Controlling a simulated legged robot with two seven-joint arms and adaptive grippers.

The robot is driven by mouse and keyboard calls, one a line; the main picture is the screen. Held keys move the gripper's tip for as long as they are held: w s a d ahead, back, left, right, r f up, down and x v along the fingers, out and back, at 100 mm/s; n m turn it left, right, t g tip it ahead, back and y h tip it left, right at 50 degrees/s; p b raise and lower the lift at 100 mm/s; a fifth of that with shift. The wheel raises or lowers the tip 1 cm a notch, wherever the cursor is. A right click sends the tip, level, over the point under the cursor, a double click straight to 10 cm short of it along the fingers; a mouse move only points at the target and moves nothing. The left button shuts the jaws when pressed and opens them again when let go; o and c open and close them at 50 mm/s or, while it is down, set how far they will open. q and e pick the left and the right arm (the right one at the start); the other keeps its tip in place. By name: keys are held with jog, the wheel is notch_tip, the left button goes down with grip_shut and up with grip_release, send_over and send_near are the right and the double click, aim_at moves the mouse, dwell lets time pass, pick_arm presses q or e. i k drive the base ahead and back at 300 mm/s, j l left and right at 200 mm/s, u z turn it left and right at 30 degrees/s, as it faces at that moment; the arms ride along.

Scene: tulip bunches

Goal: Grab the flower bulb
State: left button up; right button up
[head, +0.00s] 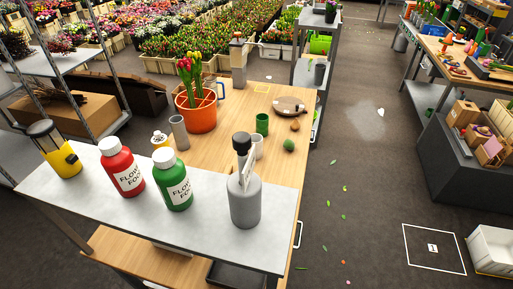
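A small brown-orange roundish item (295,125), which looks like a flower bulb, lies on the right side of the wooden table (216,149). A round green item (289,145) lies just in front of it, close to the table's right edge. Both are small, and I cannot tell for certain which is the bulb. An orange pot (202,118) with red and yellow tulips (190,72) stands on the left of the table. Neither of my grippers is in view.
A grey raised shelf in front holds a red bottle (122,168), a green bottle (173,182), a grey pump bottle (245,200) and a yellow container (62,158). A green cup (262,124), a white cup (257,146) and a round board (289,105) stand near the brown item.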

aim_at(295, 124)
jog(key=k+l, duration=0.1)
jog(key=l, duration=0.35)
jog(key=k+l+u, duration=0.1)
jog(key=l, duration=0.3)
jog(key=i+l+u, duration=0.1)
jog(key=l+u, duration=0.35)
jog(key=l, duration=1.15)
jog(key=i+l+u, duration=0.1)
jog(key=i+l, duration=0.15)
jog(key=i+l+u, duration=0.1)
jog(key=l, duration=0.25)
jog(key=i+l+u, duration=0.1)
jog(key=i+l, duration=0.2)
jog(key=i+l+u, duration=0.1)
jog(key=l, duration=0.3)
jog(key=i+l+u, duration=0.15)
jog(key=i+l, duration=0.15)
jog(key=i+l+u, duration=0.1)
jog(key=l, duration=0.4)
jog(key=i, duration=0.05)
